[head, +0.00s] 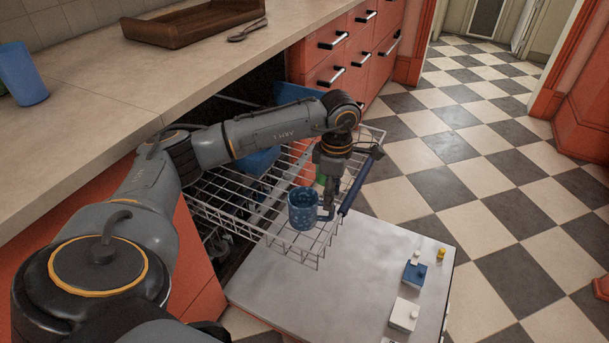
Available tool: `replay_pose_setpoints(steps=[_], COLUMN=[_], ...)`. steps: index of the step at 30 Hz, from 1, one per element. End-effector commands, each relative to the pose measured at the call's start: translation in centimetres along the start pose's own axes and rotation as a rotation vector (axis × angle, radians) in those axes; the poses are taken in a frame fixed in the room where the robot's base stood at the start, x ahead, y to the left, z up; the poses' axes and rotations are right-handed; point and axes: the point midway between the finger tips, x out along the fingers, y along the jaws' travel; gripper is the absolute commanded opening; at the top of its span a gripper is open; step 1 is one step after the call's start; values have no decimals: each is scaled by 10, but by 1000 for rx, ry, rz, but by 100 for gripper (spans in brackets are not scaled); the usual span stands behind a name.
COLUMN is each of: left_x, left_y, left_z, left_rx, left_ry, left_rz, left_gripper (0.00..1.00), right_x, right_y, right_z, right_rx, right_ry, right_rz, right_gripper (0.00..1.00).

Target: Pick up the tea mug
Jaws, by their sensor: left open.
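A dark blue speckled mug (302,210) stands upright near the front right of the pulled-out dishwasher rack (232,212). My left gripper (327,208) reaches down from above at the mug's right side, very close to it. Its jaws are open. I cannot tell whether a finger touches the mug, and part of the gripper is hard to make out against the rack. My right gripper is not in view.
Something green (320,178) sits behind the mug by the gripper. The dishwasher door (345,275) lies open below, with small containers (405,313) at its right. A counter (95,95) with a wooden tray (190,24) and blue cup (20,75) runs along the left.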

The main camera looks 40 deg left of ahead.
Motion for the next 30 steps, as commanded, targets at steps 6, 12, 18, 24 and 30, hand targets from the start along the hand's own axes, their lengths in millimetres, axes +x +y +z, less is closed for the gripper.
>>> replay_pose_setpoints(steps=[6, 12, 18, 24, 30], left_x=[18, 47, 65, 66, 66], left_y=[1, 7, 7, 7, 7], left_z=[0, 3, 3, 3, 3], left_rx=[1, -1, 0, 0, 0], left_ry=[0, 0, -1, -1, -1], left_rz=[0, -2, 0, 1, 1], left_gripper=[42, 42, 42, 42, 9], right_x=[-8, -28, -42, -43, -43], right_y=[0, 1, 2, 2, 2], right_z=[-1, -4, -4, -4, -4], right_rx=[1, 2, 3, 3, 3], right_ry=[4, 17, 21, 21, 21], right_rz=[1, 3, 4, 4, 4], right_gripper=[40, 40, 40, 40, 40])
